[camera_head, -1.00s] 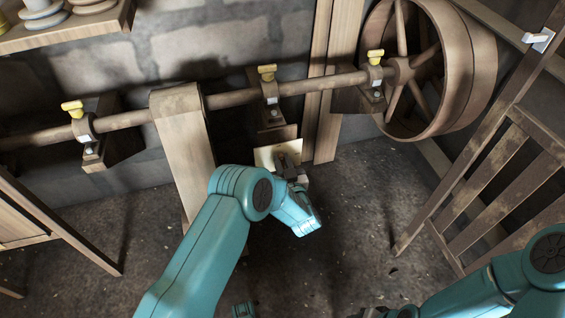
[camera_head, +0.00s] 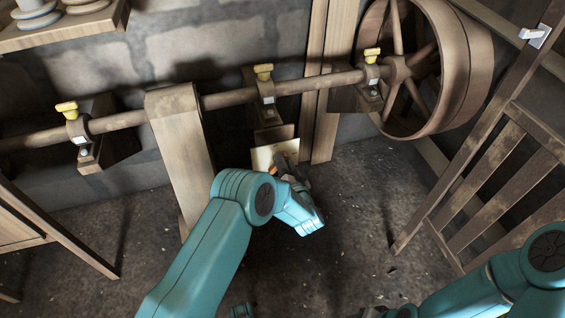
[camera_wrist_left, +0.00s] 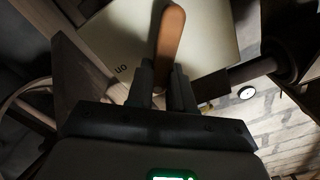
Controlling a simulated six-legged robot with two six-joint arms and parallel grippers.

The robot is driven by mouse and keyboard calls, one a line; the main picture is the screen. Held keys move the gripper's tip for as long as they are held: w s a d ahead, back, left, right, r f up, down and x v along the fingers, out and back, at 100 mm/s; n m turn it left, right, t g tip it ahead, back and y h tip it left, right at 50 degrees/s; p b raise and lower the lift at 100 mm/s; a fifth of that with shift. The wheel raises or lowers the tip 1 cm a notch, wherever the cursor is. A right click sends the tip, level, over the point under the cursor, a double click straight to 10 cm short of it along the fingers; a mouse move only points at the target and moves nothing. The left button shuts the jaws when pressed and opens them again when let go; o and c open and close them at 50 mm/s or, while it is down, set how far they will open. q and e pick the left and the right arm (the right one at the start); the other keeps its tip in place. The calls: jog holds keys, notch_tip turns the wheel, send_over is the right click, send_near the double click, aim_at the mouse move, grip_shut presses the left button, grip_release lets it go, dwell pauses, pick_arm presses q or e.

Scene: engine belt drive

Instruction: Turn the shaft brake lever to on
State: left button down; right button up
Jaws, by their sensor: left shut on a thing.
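The shaft brake lever (camera_wrist_left: 170,35) is a brown-orange handle standing in front of a pale panel (camera_wrist_left: 212,40) in the left wrist view. The panel bears the word "on", which appears upside down at its left part. My left gripper (camera_wrist_left: 165,78) is shut on the lever, with one dark finger on each side of it. In the head view the pale panel (camera_head: 263,158) sits below the middle bearing of the shaft, and my left gripper (camera_head: 289,172) is just right of it, largely hidden by my wrist.
A long wooden shaft (camera_head: 228,98) runs along the wall through yellow-topped bearings to a large wooden wheel (camera_head: 436,70). A slatted wooden frame (camera_head: 497,180) stands at right. The floor between is clear.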

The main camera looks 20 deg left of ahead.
pick_arm(q)
jog(key=shift+w+d+f+m, duration=0.1)
jog(key=shift+f+m, duration=0.2)
jog(key=shift+m, duration=1.35)
jog(key=shift+w+d+f+m, duration=0.1)
jog(key=shift+f+m, duration=0.25)
jog(key=shift+m, duration=1.35)
jog(key=shift+w+d+f+m, duration=0.1)
jog(key=shift+f+m, duration=0.2)
jog(key=shift+m, duration=1.35)
jog(key=shift+s, duration=0.1)
jog(key=c, duration=1)
grip_release()
jog(key=p+v, duration=0.4)
jog(key=v, duration=1.2)
jog(key=shift+d, duration=0.15)
